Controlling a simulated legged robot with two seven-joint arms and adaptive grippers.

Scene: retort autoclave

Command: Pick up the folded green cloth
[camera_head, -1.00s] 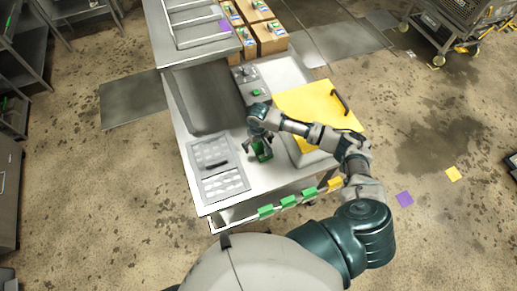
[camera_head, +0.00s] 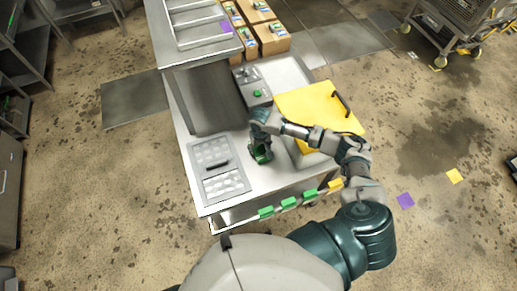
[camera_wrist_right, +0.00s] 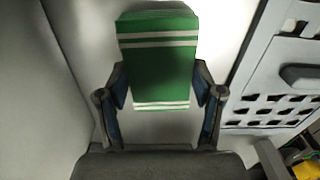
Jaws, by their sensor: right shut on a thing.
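The folded green cloth (camera_wrist_right: 158,65) has white stripes and fills the upper middle of the right wrist view. In the head view the cloth (camera_head: 262,158) is a small dark green patch on the steel table, partly hidden by my gripper. My right gripper (camera_wrist_right: 160,98) is shut on the cloth, one finger at each side edge. In the head view my right gripper (camera_head: 260,150) is over the table between the perforated panel and the yellow lid. I cannot tell whether the cloth is clear of the table. My left gripper is not in view.
A perforated metal panel (camera_head: 218,182) with a dark handle lies left of the gripper. A yellow lid (camera_head: 318,112) with a black handle is to the right. A small control box (camera_head: 255,92) with a green button is behind. Cardboard boxes (camera_head: 272,38) stand farther back.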

